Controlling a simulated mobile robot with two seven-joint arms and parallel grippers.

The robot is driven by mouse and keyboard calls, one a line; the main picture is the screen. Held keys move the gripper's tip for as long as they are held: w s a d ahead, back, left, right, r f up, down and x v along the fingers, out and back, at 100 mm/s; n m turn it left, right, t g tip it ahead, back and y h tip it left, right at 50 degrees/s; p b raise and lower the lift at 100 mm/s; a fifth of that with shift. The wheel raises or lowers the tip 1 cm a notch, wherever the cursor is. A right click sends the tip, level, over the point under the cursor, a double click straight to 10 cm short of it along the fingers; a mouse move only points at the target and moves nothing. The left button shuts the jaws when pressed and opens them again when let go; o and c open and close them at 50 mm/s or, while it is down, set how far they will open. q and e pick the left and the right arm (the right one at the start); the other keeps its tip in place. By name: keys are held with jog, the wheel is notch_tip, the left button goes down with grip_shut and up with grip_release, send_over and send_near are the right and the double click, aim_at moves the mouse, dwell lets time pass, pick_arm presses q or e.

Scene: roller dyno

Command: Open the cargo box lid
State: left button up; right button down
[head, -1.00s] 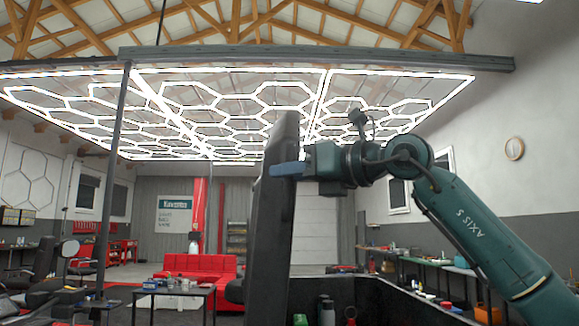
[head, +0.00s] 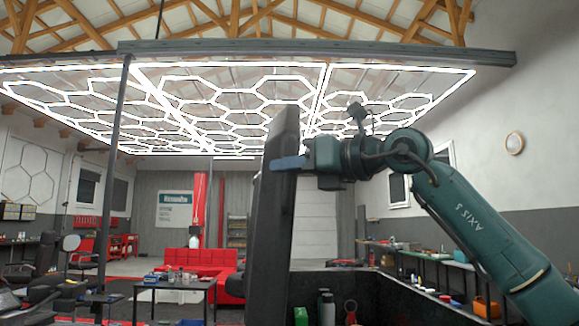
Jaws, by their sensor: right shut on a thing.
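The cargo box lid (head: 272,230) is a dark panel standing nearly upright in the middle of the head view, seen almost edge-on. The open cargo box (head: 385,292) lies to its right, with dark walls and several small items inside, including bottles (head: 326,308). My right gripper (head: 290,163) comes in from the right, its blue fingers shut on the lid near its upper part. The far finger is partly hidden by the lid. My left gripper does not show.
A dark table (head: 180,287) with small items stands left of the lid, before a red sofa (head: 205,268). A long workbench (head: 430,258) runs along the right wall. A dark post (head: 112,180) stands at left.

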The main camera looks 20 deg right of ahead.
pick_arm(q)
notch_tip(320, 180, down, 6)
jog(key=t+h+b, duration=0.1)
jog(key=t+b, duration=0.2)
jog(key=b, duration=1.7)
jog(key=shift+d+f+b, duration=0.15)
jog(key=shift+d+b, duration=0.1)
jog(key=shift+b, duration=0.15)
pick_arm(e)
jog(key=s+d+f+m+t, duration=0.2)
jog(key=d+f+m+t, duration=0.1)
jog(key=d, duration=0.4)
jog(key=s+d+f+m+t, duration=0.2)
jog(key=d+f+m+t, duration=0.1)
jog(key=d+f, duration=0.3)
jog(key=s+d+f+m+t, duration=0.2)
jog(key=d+f+m+t, duration=0.1)
jog(key=d, duration=0.7)
jog(key=shift+s+d+f+y, duration=0.15)
jog(key=shift+s+f+y, duration=0.2)
jog(key=shift+f, duration=0.3)
